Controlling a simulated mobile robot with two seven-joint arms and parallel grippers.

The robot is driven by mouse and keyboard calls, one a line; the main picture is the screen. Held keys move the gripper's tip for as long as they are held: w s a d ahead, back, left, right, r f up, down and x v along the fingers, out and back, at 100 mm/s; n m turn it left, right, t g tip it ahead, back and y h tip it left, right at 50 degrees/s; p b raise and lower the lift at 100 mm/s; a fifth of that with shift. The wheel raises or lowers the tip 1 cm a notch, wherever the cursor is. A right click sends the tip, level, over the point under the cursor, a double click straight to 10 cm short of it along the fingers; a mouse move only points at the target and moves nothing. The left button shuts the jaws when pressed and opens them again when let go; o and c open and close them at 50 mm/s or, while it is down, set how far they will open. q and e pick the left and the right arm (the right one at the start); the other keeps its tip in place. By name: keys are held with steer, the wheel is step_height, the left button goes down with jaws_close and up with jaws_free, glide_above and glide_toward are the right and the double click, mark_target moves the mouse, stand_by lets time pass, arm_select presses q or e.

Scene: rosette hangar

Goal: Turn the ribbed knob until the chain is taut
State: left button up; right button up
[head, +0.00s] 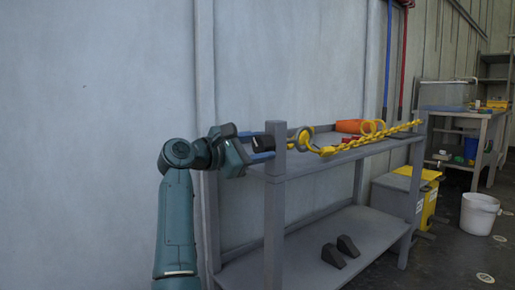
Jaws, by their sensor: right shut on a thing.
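My right gripper (264,148) is at the left side of the grey upright post (275,185) at the workbench's near corner. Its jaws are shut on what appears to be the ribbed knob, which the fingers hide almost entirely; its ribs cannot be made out. On the other side of the post, a grey ring or hook (303,137) joins the yellow chain (370,139). The chain runs right over the bench top towards its far end. It dips a little near the ring and looks fairly straight beyond. My left gripper is not in view.
The grey workbench (330,164) has an orange thing (349,126) on top and two dark wedges (333,256) on its lower shelf. A yellow bin (428,200) and white bucket (478,214) stand to the right. A pale wall (95,110) is behind my arm.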

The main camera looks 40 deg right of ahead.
steer(key=m, duration=0.5)
steer(key=shift+f, duration=0.1)
steer(key=m, duration=0.4)
steer(key=shift+m, duration=0.9)
steer(key=m, duration=0.6)
steer(key=shift+m, duration=0.4)
steer(key=o, duration=1)
steer(key=shift+o, duration=0.2)
